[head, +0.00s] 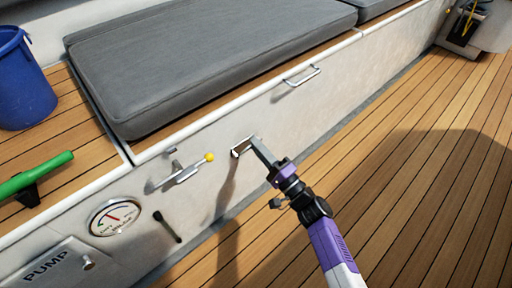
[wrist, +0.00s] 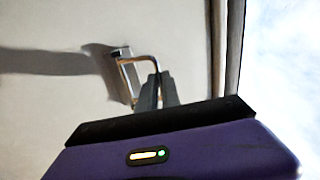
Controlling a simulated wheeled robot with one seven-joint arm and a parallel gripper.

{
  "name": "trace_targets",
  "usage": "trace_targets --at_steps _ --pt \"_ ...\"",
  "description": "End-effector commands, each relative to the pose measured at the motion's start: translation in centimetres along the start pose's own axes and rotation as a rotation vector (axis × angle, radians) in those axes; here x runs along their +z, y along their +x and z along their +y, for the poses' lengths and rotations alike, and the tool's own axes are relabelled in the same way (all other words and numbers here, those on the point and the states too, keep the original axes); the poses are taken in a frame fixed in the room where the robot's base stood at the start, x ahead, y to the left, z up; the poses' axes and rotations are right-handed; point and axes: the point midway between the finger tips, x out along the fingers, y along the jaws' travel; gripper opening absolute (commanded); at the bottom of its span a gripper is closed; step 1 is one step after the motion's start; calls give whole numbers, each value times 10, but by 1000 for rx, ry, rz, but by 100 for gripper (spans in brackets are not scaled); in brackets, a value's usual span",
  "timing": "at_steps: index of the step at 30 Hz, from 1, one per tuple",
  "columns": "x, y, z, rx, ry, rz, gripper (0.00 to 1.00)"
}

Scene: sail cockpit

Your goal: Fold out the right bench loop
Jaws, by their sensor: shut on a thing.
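A metal loop (head: 240,150) sits on the pale front wall of the bench, below the cushion's near part. My gripper (head: 254,142) is shut on this loop, with its fingers meeting the loop's right side. In the wrist view the loop (wrist: 128,75) stands out from the wall as a bent bar, and the grey fingers (wrist: 158,88) close on its right end. The fingers hide part of that end. A second metal loop (head: 301,76) is farther along the same wall, to the right, apart from my gripper.
A lever with a yellow knob (head: 209,157) is just left of the held loop. A round gauge (head: 115,216), a black handle (head: 168,227) and a pump panel (head: 55,267) are lower left. Grey cushion (head: 200,62) lies above. The plank floor (head: 420,160) is clear at right.

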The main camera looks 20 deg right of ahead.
Motion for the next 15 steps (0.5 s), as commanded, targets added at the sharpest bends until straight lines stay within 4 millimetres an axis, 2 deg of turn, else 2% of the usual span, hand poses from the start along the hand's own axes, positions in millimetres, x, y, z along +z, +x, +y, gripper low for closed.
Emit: trace_targets --at_steps 15 --pt "1 -11 9 -236 3 4 0"
